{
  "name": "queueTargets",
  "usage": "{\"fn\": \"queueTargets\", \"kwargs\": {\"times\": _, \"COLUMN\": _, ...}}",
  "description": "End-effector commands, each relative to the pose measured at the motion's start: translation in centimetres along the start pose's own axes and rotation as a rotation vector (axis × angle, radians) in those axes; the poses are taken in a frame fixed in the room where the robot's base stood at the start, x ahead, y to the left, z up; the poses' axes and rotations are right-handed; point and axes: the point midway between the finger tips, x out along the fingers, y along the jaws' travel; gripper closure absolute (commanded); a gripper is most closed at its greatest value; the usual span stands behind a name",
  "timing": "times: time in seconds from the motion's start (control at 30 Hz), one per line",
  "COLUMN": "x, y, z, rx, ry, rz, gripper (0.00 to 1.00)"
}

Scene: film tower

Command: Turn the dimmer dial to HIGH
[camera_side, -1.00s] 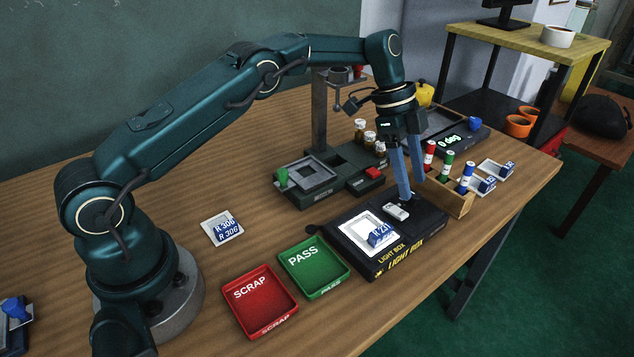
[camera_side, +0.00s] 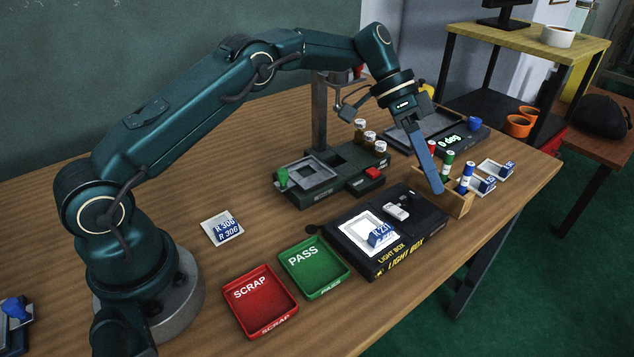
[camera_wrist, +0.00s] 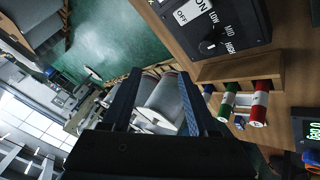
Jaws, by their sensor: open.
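The black light box (camera_side: 432,212) lies on the bench in the side view, with a white lit panel and a white switch (camera_side: 397,211) on top. In the wrist view the box (camera_wrist: 248,22) shows at the top, its dark round dimmer dial (camera_wrist: 211,43) beside the words LOW, MID and HIGH. I cannot tell clearly which word the dial points to. My gripper (camera_side: 439,191) is tilted, its fingers overlapping in the side view near the box's right edge. In the wrist view my gripper (camera_wrist: 159,73) has its fingers apart with nothing held, and the dial lies off to their right.
A wooden rack (camera_side: 458,204) with red, green and blue tubes stands close beside my fingers. The green PASS tray (camera_side: 314,268) and red SCRAP tray (camera_side: 260,301) lie left of the box. A viewer with bottles stands behind.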

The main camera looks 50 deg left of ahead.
Motion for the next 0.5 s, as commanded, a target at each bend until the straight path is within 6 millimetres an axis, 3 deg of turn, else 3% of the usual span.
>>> {"fn": "queueTargets", "kwargs": {"times": 0.1, "x": 0.7, "y": 2.1, "z": -1.1, "rx": -0.35, "ry": 0.104, "rz": 0.169, "gripper": 0.41}}
{"fn": "queueTargets", "kwargs": {"times": 0.23, "x": 0.7, "y": 3.2, "z": -2.4, "rx": -0.751, "ry": 0.198, "rz": 0.348, "gripper": 0.41}}
{"fn": "queueTargets", "kwargs": {"times": 0.5, "x": -0.1, "y": 1.6, "z": -2.8, "rx": -1.566, "ry": 0.339, "rz": 0.666, "gripper": 0.41}}
